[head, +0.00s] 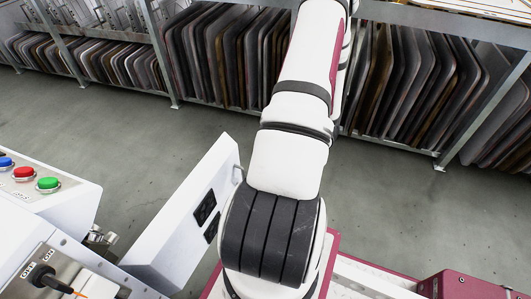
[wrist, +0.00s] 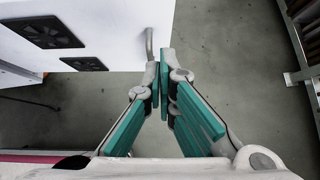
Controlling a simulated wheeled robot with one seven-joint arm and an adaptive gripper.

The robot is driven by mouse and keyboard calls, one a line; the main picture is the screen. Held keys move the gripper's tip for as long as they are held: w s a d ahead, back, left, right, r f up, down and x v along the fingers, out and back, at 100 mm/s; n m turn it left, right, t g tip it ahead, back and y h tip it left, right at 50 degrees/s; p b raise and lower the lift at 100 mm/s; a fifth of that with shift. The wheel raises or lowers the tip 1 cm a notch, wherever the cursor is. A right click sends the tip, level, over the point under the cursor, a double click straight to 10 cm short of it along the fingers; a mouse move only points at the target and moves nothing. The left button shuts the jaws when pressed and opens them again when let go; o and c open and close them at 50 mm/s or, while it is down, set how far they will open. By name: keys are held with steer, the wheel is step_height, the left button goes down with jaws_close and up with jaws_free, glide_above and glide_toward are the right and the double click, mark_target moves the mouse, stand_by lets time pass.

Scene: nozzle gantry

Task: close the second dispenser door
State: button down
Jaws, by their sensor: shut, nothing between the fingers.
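A white dispenser door (head: 185,220) stands swung out from the white machine in the head view, with two dark vents on its face. I cannot tell from the frames whether it is the second door. The door fills the upper left of the wrist view (wrist: 112,22), with a bent grey handle (wrist: 149,43) at its right edge. My gripper (wrist: 163,75) has teal-padded fingers brought together with nothing between them. Its fingertips are right beside the handle; I cannot tell if they touch. The gripper is hidden behind my arm in the head view.
The white machine (head: 50,210) at left carries blue, red and green buttons and a black switch (head: 48,279). Racks of upright panels (head: 420,90) line the back. Grey floor (head: 380,200) lies clear between the racks and the machine.

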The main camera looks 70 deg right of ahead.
mark_target(236, 157)
steer(key=shift+w+d+f+b, duration=0.1)
steer(key=shift+w+f+b, duration=0.5)
steer(key=shift+w, duration=0.85)
steer(key=shift+w+f+b, duration=0.2)
steer(key=shift+w+f, duration=0.7)
steer(key=shift+w, duration=0.55)
steer(key=shift+w+d+f+b, duration=0.1)
steer(key=shift+w+f+b, duration=0.5)
steer(key=shift+w, duration=0.85)
steer(key=shift+f, duration=0.15)
